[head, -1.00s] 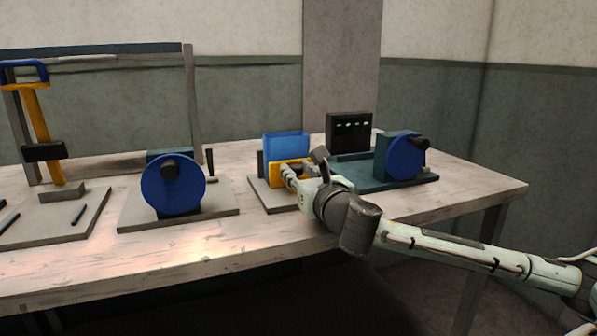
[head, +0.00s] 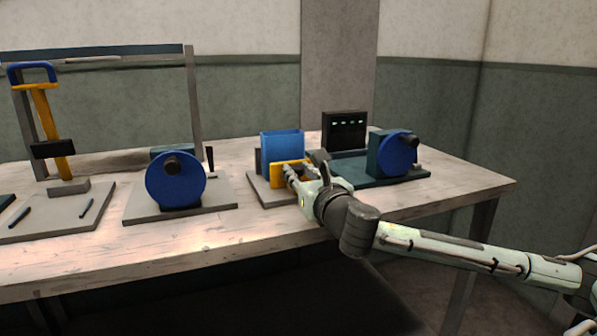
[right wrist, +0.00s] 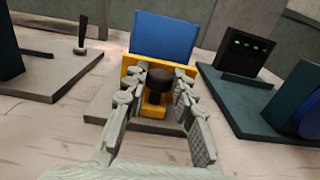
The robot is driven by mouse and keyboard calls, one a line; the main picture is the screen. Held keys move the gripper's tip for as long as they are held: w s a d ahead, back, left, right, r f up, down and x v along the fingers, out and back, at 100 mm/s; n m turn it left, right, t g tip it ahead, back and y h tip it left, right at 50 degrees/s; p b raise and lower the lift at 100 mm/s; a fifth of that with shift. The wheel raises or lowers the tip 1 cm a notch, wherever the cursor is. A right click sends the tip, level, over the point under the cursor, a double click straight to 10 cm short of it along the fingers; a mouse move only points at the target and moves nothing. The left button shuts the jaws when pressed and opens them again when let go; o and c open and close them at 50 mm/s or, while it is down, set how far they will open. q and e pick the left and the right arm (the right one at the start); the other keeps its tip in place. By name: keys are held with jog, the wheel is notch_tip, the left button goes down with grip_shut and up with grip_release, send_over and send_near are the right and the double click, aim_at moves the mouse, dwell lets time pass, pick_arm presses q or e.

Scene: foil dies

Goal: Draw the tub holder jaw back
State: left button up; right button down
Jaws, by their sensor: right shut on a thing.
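The blue tub (head: 283,146) stands upright in its holder on a grey base plate. The yellow holder jaw (head: 281,180) is at the tub's near side. The right wrist view shows the blue tub (right wrist: 163,36) behind the yellow jaw (right wrist: 130,70), with a dark knob (right wrist: 158,88) at the jaw's near side. My right gripper (head: 301,172) is at the jaw, its fingers (right wrist: 160,80) on both sides of the knob and shut on it. The fingers hide part of the jaw. Whether the jaw touches the tub is hard to tell. My left gripper is not in view.
Left of the holder stands a blue disc device (head: 176,178) with an upright dark lever (head: 210,158). At right is a teal station with another blue disc (head: 400,155) and a dark display box (head: 344,130). A yellow press (head: 50,130) stands at far left.

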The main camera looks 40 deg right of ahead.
jog(key=shift+a+f, duration=0.15)
jog(key=c, duration=1.7)
grip_release()
jog(key=o, duration=0.5)
jog(key=shift+s, duration=0.2)
jog(key=shift+v, duration=3.75)
